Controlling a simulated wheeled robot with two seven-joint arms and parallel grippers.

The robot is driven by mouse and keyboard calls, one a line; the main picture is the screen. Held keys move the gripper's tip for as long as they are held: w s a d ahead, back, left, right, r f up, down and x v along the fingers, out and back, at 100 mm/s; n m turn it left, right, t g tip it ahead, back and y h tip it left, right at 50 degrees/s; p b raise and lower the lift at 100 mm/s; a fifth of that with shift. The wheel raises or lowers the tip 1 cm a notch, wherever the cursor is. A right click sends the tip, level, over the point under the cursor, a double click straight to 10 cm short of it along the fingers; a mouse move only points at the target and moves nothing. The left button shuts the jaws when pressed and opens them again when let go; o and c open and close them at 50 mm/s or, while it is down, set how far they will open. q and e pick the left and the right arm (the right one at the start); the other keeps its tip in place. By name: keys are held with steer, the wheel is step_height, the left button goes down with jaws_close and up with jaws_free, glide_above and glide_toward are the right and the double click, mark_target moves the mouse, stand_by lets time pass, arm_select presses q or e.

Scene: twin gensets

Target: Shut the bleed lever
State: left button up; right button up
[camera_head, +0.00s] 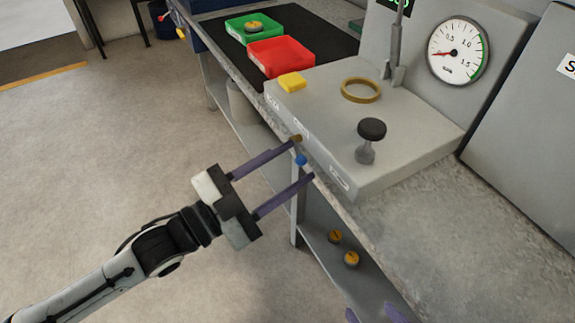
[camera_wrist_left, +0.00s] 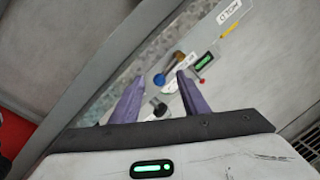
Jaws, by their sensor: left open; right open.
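A small lever with a blue tip (camera_head: 300,160) and a brass-coloured pivot sits on the front face of the grey bench unit (camera_head: 420,155); I take it for the bleed lever. In the left wrist view its blue knob (camera_wrist_left: 159,80) shows between the fingers, beside the brass part (camera_wrist_left: 177,58). My left gripper (camera_head: 306,158) is open, its two purple fingers on either side of the blue tip. I cannot tell whether either finger touches it. My right gripper (camera_head: 373,314) is open at the bottom edge, mostly out of frame.
The unit carries a black knob (camera_head: 371,130), a brass ring (camera_head: 361,90), a yellow block (camera_head: 292,82) and a gauge (camera_head: 457,50). A red tray (camera_head: 281,57) and a green tray (camera_head: 236,27) stand behind. Round orange-topped parts (camera_head: 351,259) lie on the lower shelf.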

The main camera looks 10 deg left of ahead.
arm_select(q)
steer(key=r+v, duration=0.1)
steer(key=v, duration=0.9)
steer(key=shift+f+p, duration=0.3)
steer(key=shift+f, duration=0.25)
steer(key=shift+s, duration=0.1)
